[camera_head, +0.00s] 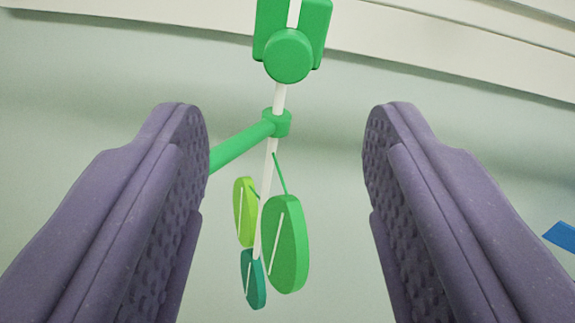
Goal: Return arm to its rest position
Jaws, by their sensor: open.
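My gripper (287,125) fills the left and right of the head camera view. Its two purple, dimpled fingers stand wide apart, with nothing held between them. Beyond the gap I see a green and white hanging object (287,57), with a round green knob at the top and a white rod running down from it. A green collar and side bar branch off the rod. I cannot tell how far it is from the fingers. The rest of my arm is not in view.
Several flat oval pieces in green shades, such as the large one (286,245), hang near the rod's lower end. A pale wall or ceiling surface (60,90) lies behind, with a white band (440,40) along the top. A blue piece (562,236) shows at the right edge.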

